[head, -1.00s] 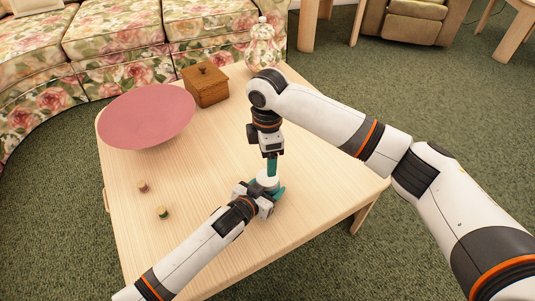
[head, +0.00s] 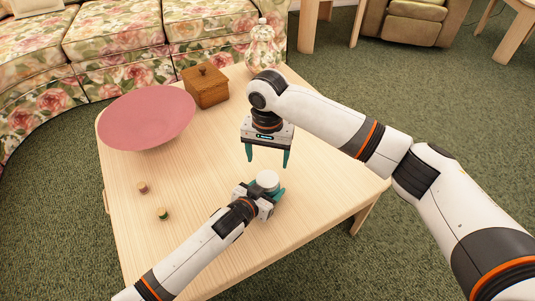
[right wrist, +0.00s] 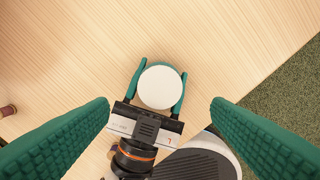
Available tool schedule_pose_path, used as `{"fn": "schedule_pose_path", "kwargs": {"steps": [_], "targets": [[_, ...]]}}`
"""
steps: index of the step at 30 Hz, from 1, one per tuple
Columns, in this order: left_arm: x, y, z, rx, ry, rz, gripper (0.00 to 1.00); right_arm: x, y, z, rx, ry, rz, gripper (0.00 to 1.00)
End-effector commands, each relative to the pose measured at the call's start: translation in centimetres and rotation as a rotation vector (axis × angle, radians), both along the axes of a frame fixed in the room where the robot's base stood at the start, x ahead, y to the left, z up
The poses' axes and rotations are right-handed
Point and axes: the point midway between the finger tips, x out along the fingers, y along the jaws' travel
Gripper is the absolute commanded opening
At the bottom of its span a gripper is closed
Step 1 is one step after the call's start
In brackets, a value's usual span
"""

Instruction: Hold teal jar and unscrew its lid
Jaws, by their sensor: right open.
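The jar shows mainly as its round white lid (head: 267,178), seen from above; its body is mostly hidden by my left gripper. The lid also shows in the right wrist view (right wrist: 160,87), seated between the left gripper's teal fingers. My left gripper (head: 273,190) is closed around the jar from the near side, low over the table. My right gripper (head: 267,162) points down above the lid, open and empty, with its teal fingers spread wide and apart from the lid. I cannot tell whether the lid is loose.
The light wooden table (head: 205,215) holds a pink bowl (head: 147,115), a wooden box (head: 205,88), a floral jar (head: 263,45) and two small spools (head: 142,187), (head: 162,213). A floral sofa (head: 120,40) stands behind. The table right of the jar is clear.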

Motion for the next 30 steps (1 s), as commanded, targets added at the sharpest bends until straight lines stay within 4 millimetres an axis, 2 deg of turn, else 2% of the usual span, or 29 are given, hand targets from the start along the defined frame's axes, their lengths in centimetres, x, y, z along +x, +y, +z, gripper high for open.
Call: {"fn": "schedule_pose_path", "kwargs": {"steps": [6, 12, 17, 30], "targets": [[0.0, 0.0, -0.1, 0.001, 0.001, 0.001, 0.0, 0.0, 0.0, 0.0, 0.0, 0.0, -0.382, 0.73], [0.0, 0.0, -0.1, 0.001, 0.001, 0.001, 0.0, 0.0, 0.0, 0.0, 0.0, 0.0, -0.585, 0.73], [0.0, 0.0, -0.1, 0.001, 0.001, 0.001, 0.0, 0.0, 0.0, -0.6, -0.002, 0.001, -0.635, 0.73], [0.0, 0.0, 0.0, 0.001, 0.001, 0.001, 0.0, 0.0, 0.0, -6.8, -0.002, 0.001, -0.635, 0.73]]}}
